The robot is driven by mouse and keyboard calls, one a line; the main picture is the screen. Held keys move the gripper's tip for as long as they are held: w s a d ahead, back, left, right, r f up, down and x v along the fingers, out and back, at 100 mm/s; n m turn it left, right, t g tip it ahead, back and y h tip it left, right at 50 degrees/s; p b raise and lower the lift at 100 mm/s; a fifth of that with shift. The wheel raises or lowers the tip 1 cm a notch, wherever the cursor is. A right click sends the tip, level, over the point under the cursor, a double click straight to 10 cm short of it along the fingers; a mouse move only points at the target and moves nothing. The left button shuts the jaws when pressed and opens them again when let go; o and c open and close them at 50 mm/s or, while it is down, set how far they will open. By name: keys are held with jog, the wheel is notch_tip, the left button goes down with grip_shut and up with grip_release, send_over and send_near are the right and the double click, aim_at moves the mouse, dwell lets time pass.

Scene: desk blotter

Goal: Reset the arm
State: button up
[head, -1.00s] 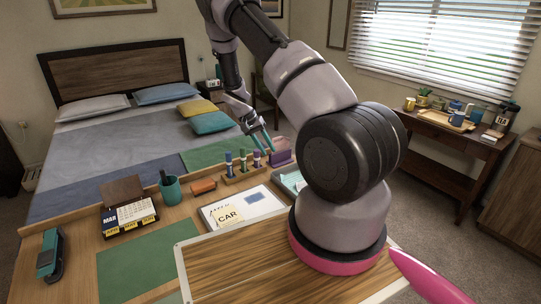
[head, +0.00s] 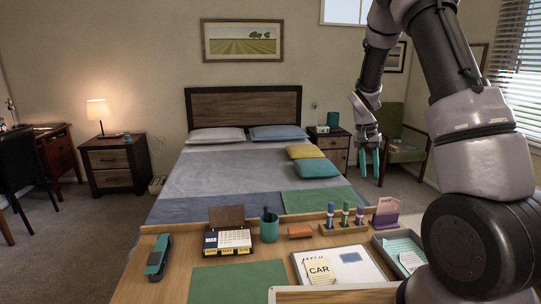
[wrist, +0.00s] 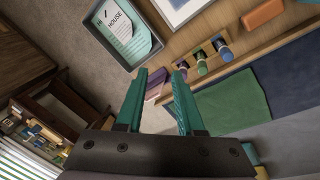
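My arm (head: 447,45) rises at the right of the head view and bends over at its top. My gripper (head: 368,163) hangs from it with its teal fingers pointing down, in the air above and beyond the desk's right back part. In the wrist view, my gripper (wrist: 160,80) has its two fingers apart with nothing between them. The purple card holder (head: 386,216) and the marker stand (head: 345,229) show below it in the head view, apart from the fingers.
The desk holds a stapler (head: 158,257), a calendar (head: 228,242), a teal pen cup (head: 269,229), an orange block (head: 300,231), a green blotter (head: 238,278) and a grey tray (head: 380,244) with paper. A bed (head: 235,176) stands behind. The air around my gripper looks clear.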

jog(key=s+a+r+t+y, duration=0.25)
jog(key=s+r, duration=0.25)
jog(key=r, duration=0.6)
jog(key=s+a+r+n+t+y, duration=0.1)
jog(key=s+a+r+t, duration=0.1)
jog(key=s+r, duration=0.6)
jog(key=s+a+r+n+t, duration=0.2)
jog(key=s+r, duration=0.5)
jog(key=s, duration=0.6)
jog(key=a+t, duration=0.1)
jog(key=a, duration=0.1)
jog(key=shift+a+r+y, duration=0.35)
jog(key=shift+t, duration=0.25)
